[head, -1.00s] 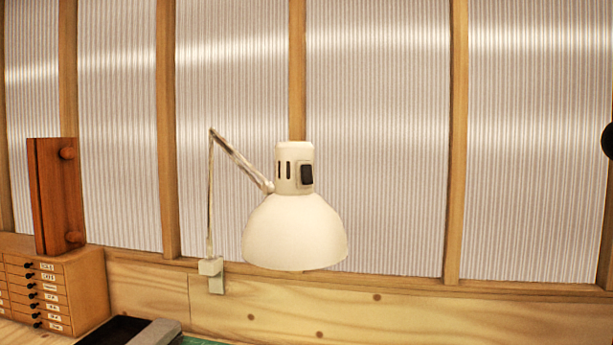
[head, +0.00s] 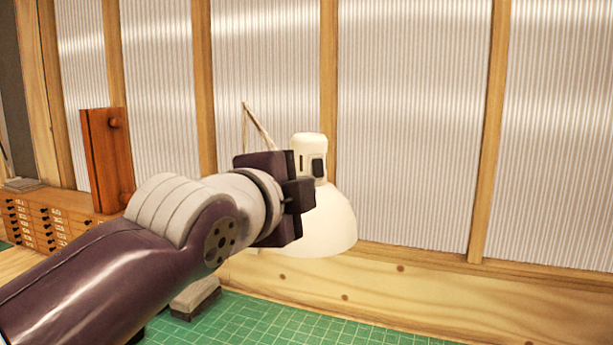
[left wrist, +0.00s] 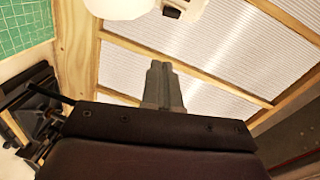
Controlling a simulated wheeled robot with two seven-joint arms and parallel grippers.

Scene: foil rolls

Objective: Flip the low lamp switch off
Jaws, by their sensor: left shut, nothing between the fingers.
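The cream desk lamp (head: 325,220) has a dome shade and a narrow cap on top. The dark rocker switch (head: 318,167) sits on the cap's side. In the left wrist view the lamp's white shade (left wrist: 120,8) and the dark switch (left wrist: 172,12) show at the top edge, partly cut off. My left gripper (head: 306,192) is in front of the lamp's left side, just below the switch, and hides part of the shade and arm. Its fingers (left wrist: 160,68) are shut and empty, pointing toward the switch with a small gap visible. My right gripper is not in view.
A wooden drawer cabinet (head: 45,222) with a red-brown wooden piece (head: 102,160) on it stands at the left. A green cutting mat (head: 270,318) covers the bench. A grey block (head: 195,298) lies below my arm. A ribbed, wood-framed wall (head: 410,120) is behind the lamp.

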